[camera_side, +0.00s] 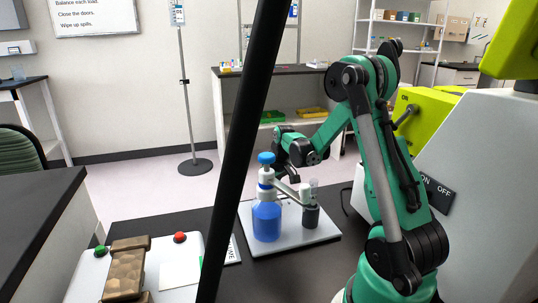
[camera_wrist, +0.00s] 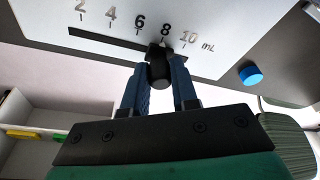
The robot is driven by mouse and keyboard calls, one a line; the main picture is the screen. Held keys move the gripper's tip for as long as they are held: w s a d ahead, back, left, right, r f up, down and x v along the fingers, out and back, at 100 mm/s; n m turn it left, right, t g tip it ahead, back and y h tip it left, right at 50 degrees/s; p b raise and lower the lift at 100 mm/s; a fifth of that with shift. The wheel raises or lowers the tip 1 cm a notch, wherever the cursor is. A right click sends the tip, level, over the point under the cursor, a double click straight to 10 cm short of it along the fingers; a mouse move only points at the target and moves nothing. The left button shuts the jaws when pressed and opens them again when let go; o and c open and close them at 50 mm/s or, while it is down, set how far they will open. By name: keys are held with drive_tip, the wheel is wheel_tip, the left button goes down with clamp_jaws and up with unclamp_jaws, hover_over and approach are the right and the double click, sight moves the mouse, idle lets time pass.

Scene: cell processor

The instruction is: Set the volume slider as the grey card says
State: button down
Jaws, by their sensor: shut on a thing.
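In the wrist view, a pale panel (camera_wrist: 90,10) carries a scale marked 2, 4, 6, 8, 10 mL beside a dark slot (camera_wrist: 105,38). The black slider knob (camera_wrist: 158,74) sits in the slot at about the 8 mark; its exact reading is hard to tell. My gripper (camera_wrist: 162,62) has its blue fingers on both sides of the knob and is shut on it. No grey card can be made out or read in either view.
A blue-filled bottle (camera_side: 266,222) with a blue cap and a dark vial (camera_side: 311,215) stand on a white base (camera_side: 328,232). A black post (camera_side: 240,150) crosses the side view. A white unit (camera_side: 88,272) with green and red buttons stands at front left.

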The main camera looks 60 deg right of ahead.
drive_tip(key=shift+s+d, duration=0.8)
drive_tip(key=c, duration=0.7)
unclamp_jaws()
drive_tip(key=shift+r, duration=3)
